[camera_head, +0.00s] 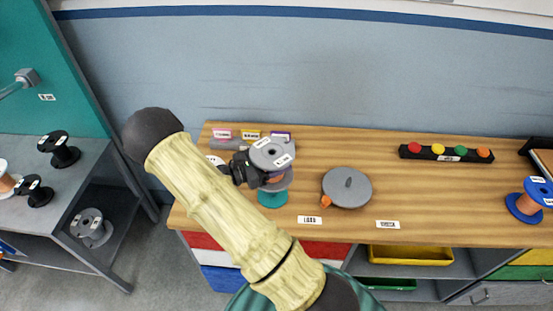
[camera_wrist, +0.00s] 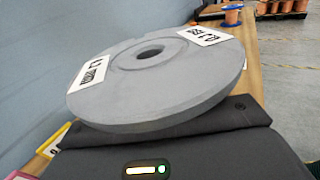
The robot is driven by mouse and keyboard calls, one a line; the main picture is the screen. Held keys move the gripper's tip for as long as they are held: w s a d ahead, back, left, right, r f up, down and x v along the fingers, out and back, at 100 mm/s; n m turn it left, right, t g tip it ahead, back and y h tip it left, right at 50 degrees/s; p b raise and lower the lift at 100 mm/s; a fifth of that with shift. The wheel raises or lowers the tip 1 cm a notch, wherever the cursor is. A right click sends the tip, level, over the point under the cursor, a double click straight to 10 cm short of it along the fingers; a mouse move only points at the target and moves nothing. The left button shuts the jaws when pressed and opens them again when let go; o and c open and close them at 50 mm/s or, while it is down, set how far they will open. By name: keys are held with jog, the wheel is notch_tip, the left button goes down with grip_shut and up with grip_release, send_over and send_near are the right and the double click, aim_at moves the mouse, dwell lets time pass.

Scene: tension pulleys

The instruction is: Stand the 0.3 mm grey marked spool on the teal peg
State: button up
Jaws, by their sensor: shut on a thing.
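The grey spool (camera_head: 270,150) has white labels on its top flange and a dark centre hole. In the wrist view its top flange (camera_wrist: 155,85) fills the middle, with a label that seems to read 0.3 mm. My gripper (camera_head: 256,173) is shut on the spool from the left, between its flanges. The spool looks roughly upright. A teal base (camera_head: 270,199) shows directly below it on the wooden table; the peg itself is hidden by the spool. I cannot tell whether the spool rests on the base or hangs just above it. The fingers are hidden under the flange in the wrist view.
A grey disc (camera_head: 348,187) with a central post stands to the right on the table (camera_head: 430,205). A black strip with coloured knobs (camera_head: 447,153) lies at the back. An orange-and-blue spool (camera_head: 528,203) stands far right. Coloured tags (camera_head: 251,134) sit behind my gripper. Black spools (camera_head: 60,150) stand on the left bench.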

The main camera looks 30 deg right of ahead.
jog(key=shift+f+b, duration=0.4)
jog(key=shift+f, duration=1)
dwell(0.8)
jog(key=shift+f, duration=0.35)
jog(key=shift+f+b, duration=0.55)
jog(key=shift+f, duration=0.65)
dwell(0.7)
jog(key=shift+f, duration=0.35)
jog(key=shift+f+b, duration=0.6)
jog(key=shift+f, duration=0.6)
dwell(0.7)
jog(key=shift+f, duration=0.35)
jog(key=shift+f+b, duration=0.3)
dwell(0.3)
jog(key=o, duration=1.5)
